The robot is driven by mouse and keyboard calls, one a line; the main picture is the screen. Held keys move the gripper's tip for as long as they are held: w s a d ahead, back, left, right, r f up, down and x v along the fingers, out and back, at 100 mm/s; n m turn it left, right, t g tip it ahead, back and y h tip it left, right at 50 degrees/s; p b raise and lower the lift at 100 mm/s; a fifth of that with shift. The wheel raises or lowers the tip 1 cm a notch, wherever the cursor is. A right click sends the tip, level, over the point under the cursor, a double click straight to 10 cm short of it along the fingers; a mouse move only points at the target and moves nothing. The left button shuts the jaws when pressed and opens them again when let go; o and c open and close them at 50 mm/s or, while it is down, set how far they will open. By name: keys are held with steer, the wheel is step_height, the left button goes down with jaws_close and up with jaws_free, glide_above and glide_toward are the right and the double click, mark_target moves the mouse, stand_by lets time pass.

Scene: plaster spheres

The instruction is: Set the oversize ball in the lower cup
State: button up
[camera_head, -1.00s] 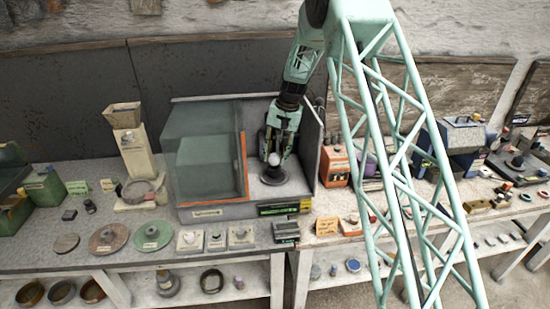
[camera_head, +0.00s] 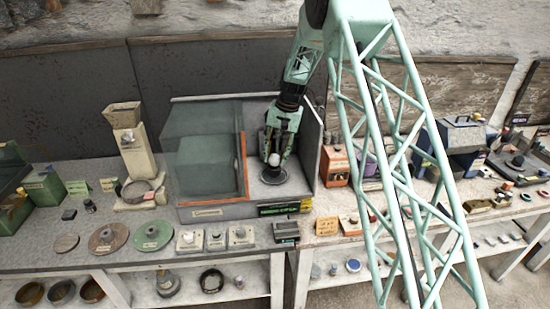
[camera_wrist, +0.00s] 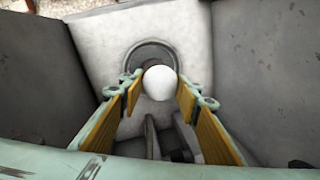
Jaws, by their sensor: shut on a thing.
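A white ball (camera_head: 274,159) is inside the open-fronted grey booth, above a dark round stand (camera_head: 274,176). My gripper (camera_head: 275,157) reaches down into the booth and is shut on the ball. In the wrist view the white ball (camera_wrist: 160,83) sits between the tips of my yellow-padded fingers, with the stand's round grey rim (camera_wrist: 148,49) behind it. I cannot tell whether the ball still touches the stand. A stone-coloured column at left has a funnel (camera_head: 122,109) on top and a round cup (camera_head: 138,191) at its foot. The cup looks empty.
The booth's glass front (camera_head: 200,160) with an orange edge stands left of my gripper, and its grey side wall (camera_head: 309,150) stands right. Discs (camera_head: 108,237) and small knobbed boxes (camera_head: 240,236) line the bench front. Bowls (camera_head: 62,291) sit on the lower shelf.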

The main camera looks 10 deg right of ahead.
steer(key=shift+f+b, duration=0.4)
steer(key=shift+f, duration=0.4)
stand_by(0.5)
steer(key=o, duration=1)
steer(key=shift+c, duration=0.2)
steer(key=shift+r, duration=0.15)
steer(key=shift+r+p, duration=0.8)
steer(key=shift+r, duration=1.05)
steer(key=shift+r, duration=0.1)
